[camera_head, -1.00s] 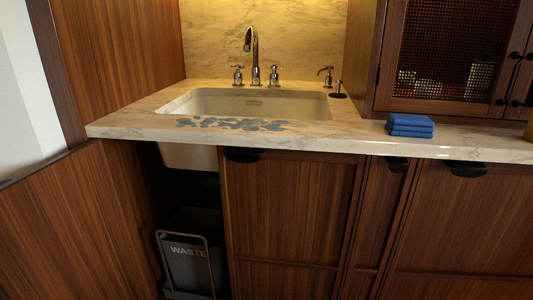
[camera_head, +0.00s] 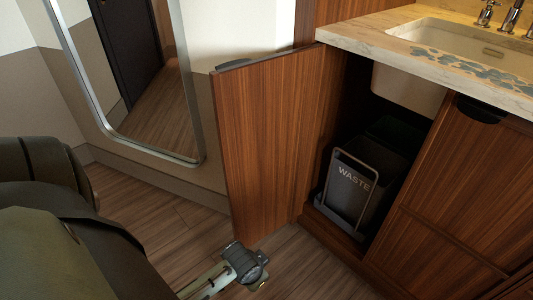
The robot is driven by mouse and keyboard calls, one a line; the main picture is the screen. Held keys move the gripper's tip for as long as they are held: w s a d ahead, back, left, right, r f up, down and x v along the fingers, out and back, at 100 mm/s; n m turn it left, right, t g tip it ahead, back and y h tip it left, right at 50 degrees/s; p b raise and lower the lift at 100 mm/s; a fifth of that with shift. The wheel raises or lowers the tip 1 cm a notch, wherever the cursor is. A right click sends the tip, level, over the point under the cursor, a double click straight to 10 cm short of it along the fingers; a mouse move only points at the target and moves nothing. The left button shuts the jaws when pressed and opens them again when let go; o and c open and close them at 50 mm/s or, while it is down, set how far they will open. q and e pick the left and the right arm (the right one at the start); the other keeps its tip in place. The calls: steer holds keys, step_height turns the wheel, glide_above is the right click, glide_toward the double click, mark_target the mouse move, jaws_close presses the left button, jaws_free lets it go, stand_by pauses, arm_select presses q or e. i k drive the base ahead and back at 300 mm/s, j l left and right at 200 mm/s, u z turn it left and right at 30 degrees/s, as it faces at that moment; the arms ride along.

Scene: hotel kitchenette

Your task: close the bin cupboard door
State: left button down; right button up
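The bin cupboard door (camera_head: 270,135) is a brown wood panel standing wide open, swung out to the left of the cupboard opening. A dark handle (camera_head: 236,63) shows at its top edge, toward the free side. Inside the open cupboard, a dark bin marked WASTE (camera_head: 365,190) stands in a frame under the sink. My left arm comes in from the left, and what appears to be my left gripper (camera_head: 246,265) is low over the floor, near the door's lower end. I cannot make out its fingers or whether it touches the door. My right gripper is out of view.
A marble counter (camera_head: 375,45) with a sink (camera_head: 470,42) overhangs the cupboard. A closed cupboard front (camera_head: 455,190) stands right of the opening. A tall mirror (camera_head: 130,75) leans at the left wall behind the door. Wood floor (camera_head: 300,270) is clear before the opening.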

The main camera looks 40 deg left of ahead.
mark_target(265, 108)
steer(key=j+z, duration=0.1)
steer(key=j, duration=0.35)
steer(key=k+j, duration=0.1)
steer(key=j, duration=0.35)
steer(key=k+j+z, duration=0.15)
steer(key=j, duration=0.3)
steer(key=j+z, duration=0.1)
steer(key=j, duration=0.35)
steer(key=k+j+z, duration=0.1)
steer(key=j, duration=0.3)
